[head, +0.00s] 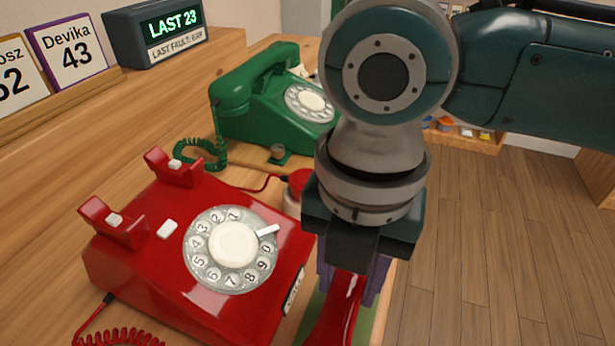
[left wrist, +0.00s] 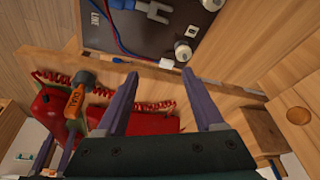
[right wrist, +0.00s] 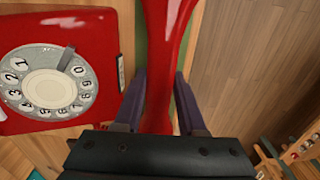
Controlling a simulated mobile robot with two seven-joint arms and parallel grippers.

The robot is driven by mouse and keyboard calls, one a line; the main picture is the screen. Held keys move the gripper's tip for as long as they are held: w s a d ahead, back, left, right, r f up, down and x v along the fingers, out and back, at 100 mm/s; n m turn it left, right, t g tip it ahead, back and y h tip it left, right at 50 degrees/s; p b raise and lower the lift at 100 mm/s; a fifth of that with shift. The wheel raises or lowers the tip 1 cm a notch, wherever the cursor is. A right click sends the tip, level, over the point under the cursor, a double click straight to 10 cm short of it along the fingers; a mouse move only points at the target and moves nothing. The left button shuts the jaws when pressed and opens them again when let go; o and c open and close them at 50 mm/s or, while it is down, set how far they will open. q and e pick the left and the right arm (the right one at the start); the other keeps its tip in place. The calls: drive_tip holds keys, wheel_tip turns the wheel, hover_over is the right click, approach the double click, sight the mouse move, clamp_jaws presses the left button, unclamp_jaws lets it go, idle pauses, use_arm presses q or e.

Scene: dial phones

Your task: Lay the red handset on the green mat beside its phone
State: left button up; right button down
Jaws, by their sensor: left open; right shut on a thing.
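The red phone (head: 170,275) sits on the wooden desk with its cradle empty; its dial also shows in the right wrist view (right wrist: 50,85). My right gripper (head: 350,285) is shut on the red handset (head: 336,312), just right of the phone. In the right wrist view the handset (right wrist: 158,60) runs lengthwise between the fingers. The green mat (head: 366,322) shows as strips beside and under the handset; I cannot tell whether they touch. My left gripper (left wrist: 162,85) is open and empty, seen only in the left wrist view.
A green phone (head: 265,105) stands behind the red one. A red button (head: 299,181) is near the red phone's back right corner. A display box (head: 155,32) and number cards (head: 68,48) line the back.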

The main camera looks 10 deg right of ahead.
sight(348, 279)
use_arm(q)
drive_tip(key=shift+d+f, duration=0.1)
drive_tip(key=shift+d, duration=0.05)
use_arm(e)
drive_tip(key=shift+f, duration=0.2)
drive_tip(key=c, duration=0.5)
unclamp_jaws()
drive_tip(key=shift+r, duration=0.1)
